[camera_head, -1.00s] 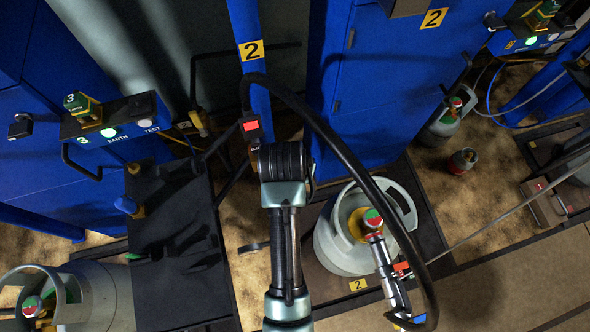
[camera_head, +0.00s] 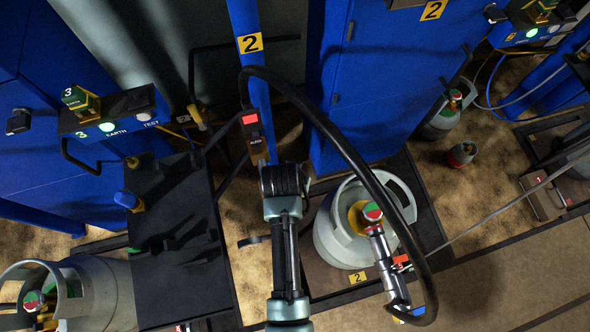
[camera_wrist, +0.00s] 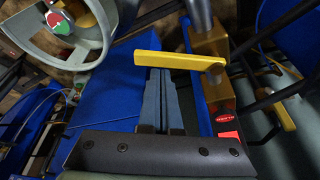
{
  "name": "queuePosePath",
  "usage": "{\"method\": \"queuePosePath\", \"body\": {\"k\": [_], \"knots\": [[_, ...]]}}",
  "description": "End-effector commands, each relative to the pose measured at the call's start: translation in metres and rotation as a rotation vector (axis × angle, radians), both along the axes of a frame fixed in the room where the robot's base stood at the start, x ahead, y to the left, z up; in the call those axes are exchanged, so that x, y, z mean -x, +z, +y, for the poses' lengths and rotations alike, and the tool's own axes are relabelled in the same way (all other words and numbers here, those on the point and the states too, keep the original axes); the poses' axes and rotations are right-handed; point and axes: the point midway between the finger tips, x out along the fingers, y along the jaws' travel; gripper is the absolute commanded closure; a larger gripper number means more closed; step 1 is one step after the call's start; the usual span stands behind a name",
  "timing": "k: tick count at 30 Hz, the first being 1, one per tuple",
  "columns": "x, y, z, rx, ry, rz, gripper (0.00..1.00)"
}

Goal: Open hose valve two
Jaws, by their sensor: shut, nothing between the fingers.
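The hose valve at post two has a yellow lever (camera_wrist: 178,61) on a brass-coloured body (camera_wrist: 214,72) in the wrist view. In the head view, the valve's dark body with a red tag (camera_head: 250,118) sits on the blue post (camera_head: 262,90) below a yellow "2" label (camera_head: 250,43). My gripper (camera_wrist: 165,78) is shut and empty. Its fingertips are right at the lever's near side in the wrist view; whether they touch it I cannot tell. In the head view my arm hides the fingers and the lever.
A black hose (camera_head: 345,150) arches from the post to the grey cylinder (camera_head: 335,225) on the right. Blue cabinets (camera_head: 385,85) stand behind.

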Motion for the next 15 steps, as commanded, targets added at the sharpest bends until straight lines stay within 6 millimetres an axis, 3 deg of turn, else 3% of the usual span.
{"method": "queuePosePath", "body": {"k": [15], "knots": [[0.0034,0.0005,-0.0004,0.001,-0.054,0.000,1.00]]}}
